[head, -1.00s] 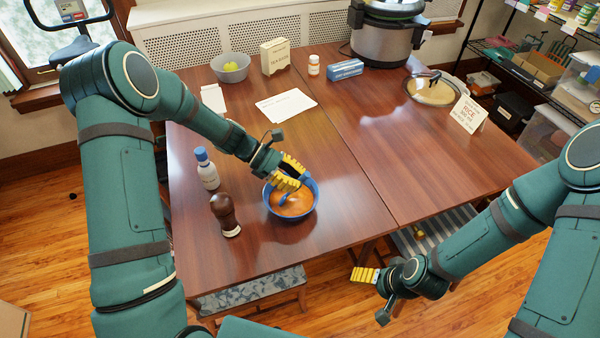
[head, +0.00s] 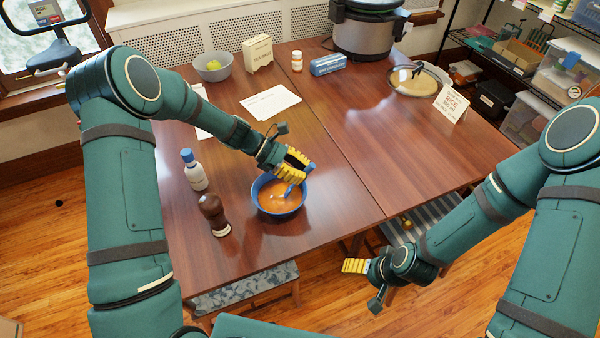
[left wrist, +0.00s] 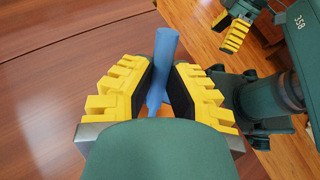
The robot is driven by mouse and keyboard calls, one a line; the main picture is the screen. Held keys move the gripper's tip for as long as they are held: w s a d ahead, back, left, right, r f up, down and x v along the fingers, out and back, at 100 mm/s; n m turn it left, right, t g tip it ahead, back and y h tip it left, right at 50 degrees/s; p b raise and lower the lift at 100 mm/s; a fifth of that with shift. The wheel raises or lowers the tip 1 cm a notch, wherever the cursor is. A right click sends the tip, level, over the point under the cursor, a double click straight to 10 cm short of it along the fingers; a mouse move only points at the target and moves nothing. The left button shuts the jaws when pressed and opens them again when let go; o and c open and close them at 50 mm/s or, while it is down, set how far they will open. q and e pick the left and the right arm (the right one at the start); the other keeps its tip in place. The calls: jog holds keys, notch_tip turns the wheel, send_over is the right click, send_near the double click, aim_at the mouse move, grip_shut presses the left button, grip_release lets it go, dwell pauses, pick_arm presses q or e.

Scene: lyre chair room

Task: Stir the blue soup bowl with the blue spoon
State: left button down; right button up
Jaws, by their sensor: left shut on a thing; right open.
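The blue soup bowl (head: 257,204) stands upright near the table's front edge and holds orange soup (head: 272,198). My left gripper (head: 292,168) is over the bowl's far right side, shut on the blue spoon (head: 289,190). The spoon slants down into the soup, right of the bowl's middle; its lower end is hidden in the soup. In the left wrist view the spoon handle (left wrist: 166,48) stands between the yellow fingers. My right gripper (head: 356,266) is open and empty, off the table's front edge; it also shows in the left wrist view (left wrist: 235,32).
Farther back are papers (head: 270,102), a grey bowl (head: 213,67), a box (head: 258,53) and a glass lid (head: 415,82). The wooden table right of the bowl is clear.

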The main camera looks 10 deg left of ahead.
pick_arm(q)
jog(key=a, duration=0.3)
jog(key=shift+w+a+p, duration=0.1)
jog(key=shift+w+p, duration=0.2)
jog(key=shift+s+d+p, duration=0.6)
jog(key=shift+s+d, duration=0.8)
jog(key=shift+s, duration=0.55)
notch_tip(320, 180, up, 7)
jog(key=w+d+p, duration=0.2)
jog(key=p, duration=0.3)
jog(key=shift+d+f, duration=0.2)
jog(key=shift+d, duration=0.05)
jog(key=shift+w, duration=0.1)
notch_tip(320, 180, up, 5)
jog(key=p, duration=0.4)
